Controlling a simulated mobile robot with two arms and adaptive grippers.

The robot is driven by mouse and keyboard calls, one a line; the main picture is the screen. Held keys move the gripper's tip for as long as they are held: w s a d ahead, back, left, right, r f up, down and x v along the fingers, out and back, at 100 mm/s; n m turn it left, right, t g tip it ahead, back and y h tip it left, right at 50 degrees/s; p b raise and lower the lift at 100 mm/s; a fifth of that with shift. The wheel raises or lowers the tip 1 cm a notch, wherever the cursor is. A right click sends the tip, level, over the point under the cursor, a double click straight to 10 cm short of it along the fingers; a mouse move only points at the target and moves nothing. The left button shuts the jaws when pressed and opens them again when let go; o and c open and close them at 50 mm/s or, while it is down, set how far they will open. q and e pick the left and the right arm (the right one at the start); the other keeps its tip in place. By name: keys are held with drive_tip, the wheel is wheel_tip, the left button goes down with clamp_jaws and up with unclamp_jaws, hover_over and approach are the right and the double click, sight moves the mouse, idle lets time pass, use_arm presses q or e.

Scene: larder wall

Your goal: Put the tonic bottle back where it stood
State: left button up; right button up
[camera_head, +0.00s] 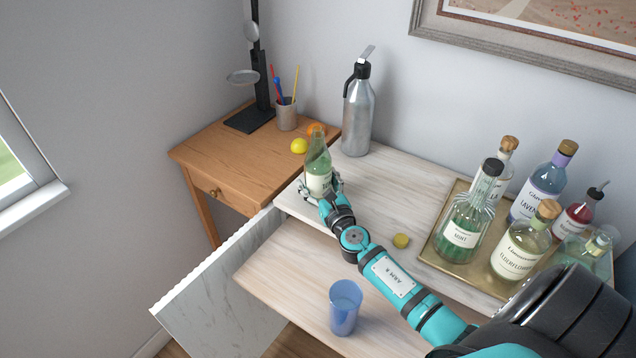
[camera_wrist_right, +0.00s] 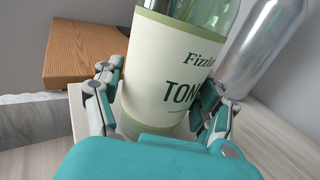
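The tonic bottle (camera_head: 317,165), green glass with a pale label, is upright at the left end of the pale wooden counter (camera_head: 375,190). My right gripper (camera_head: 322,190) reaches it from the front right. In the right wrist view the bottle (camera_wrist_right: 180,75) fills the space between the two fingers (camera_wrist_right: 165,105), which press against its sides around the label reading "TON". The bottle's base is hidden by the gripper, so I cannot tell whether it touches the counter. My left gripper is not in view.
A brass tray (camera_head: 440,252) with several bottles stands at the right. A steel siphon (camera_head: 358,110) stands behind the tonic bottle. A yellow cap (camera_head: 401,241) and a blue glass (camera_head: 345,307) are near my arm. A wooden side table (camera_head: 225,150) holds a lemon (camera_head: 299,146).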

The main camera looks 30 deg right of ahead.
drive_tip(key=shift+o, duration=1.1)
drive_tip(key=shift+r, duration=0.25)
drive_tip(key=s, duration=0.2)
drive_tip(key=s+a, duration=0.1)
drive_tip(key=s, duration=0.4)
drive_tip(key=shift+s+a+f, duration=0.1)
drive_tip(key=shift+s+a, duration=0.1)
drive_tip(key=shift+a, duration=0.05)
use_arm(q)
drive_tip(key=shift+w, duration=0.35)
